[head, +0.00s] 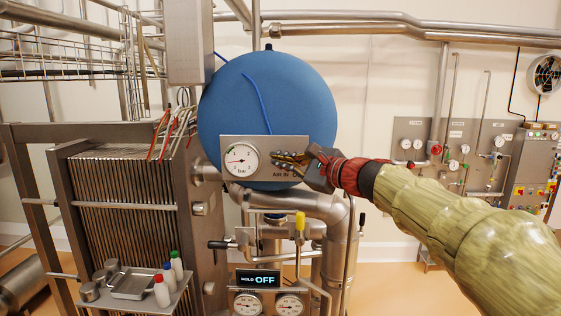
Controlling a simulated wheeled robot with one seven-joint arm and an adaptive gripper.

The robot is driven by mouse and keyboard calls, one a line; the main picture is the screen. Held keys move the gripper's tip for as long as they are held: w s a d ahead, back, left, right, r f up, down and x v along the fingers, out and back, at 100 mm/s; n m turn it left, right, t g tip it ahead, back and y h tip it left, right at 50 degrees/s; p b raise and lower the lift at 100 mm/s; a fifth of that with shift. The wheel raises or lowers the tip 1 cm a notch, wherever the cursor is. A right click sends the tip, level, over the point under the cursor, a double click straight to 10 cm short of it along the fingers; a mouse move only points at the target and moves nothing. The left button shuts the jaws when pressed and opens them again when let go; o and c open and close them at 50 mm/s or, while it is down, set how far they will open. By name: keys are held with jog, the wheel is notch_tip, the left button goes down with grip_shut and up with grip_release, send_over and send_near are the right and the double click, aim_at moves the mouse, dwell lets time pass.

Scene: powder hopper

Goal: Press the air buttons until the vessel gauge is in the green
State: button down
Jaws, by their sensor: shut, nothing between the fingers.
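The vessel gauge (241,160) is a round white dial marked "bar" on a grey panel (232,141) in front of the blue round vessel (290,90). Its needle is too small to read surely, and I cannot make out a green band. My gripper (277,160) is shut and empty, its fingertips over the panel just right of the gauge. Partly visible lettering that reads "AIR IN" shows below the fingers. The air buttons are not clearly visible; the fingers cover that part of the panel. I cannot tell whether the fingertips touch the panel.
A display (258,280) below reads "HOLD OFF", above two smaller gauges. A yellow-handled valve (300,222) and thick steel pipes (325,207) stand under the vessel. A plate stack (120,215) and a shelf with small bottles (161,290) are at left. A wall panel (480,145) is at right.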

jog(key=shift+w, duration=0.45)
dwell(0.4)
jog(key=shift+s, duration=0.1)
dwell(4.3)
jog(key=shift+s+b, duration=0.5)
jog(key=shift+s, duration=0.2)
jog(key=shift+s, duration=0.1)
jog(key=s+b, duration=0.2)
jog(key=s, duration=0.3)
jog(key=shift+a, duration=0.1)
jog(key=shift+w, duration=0.1)
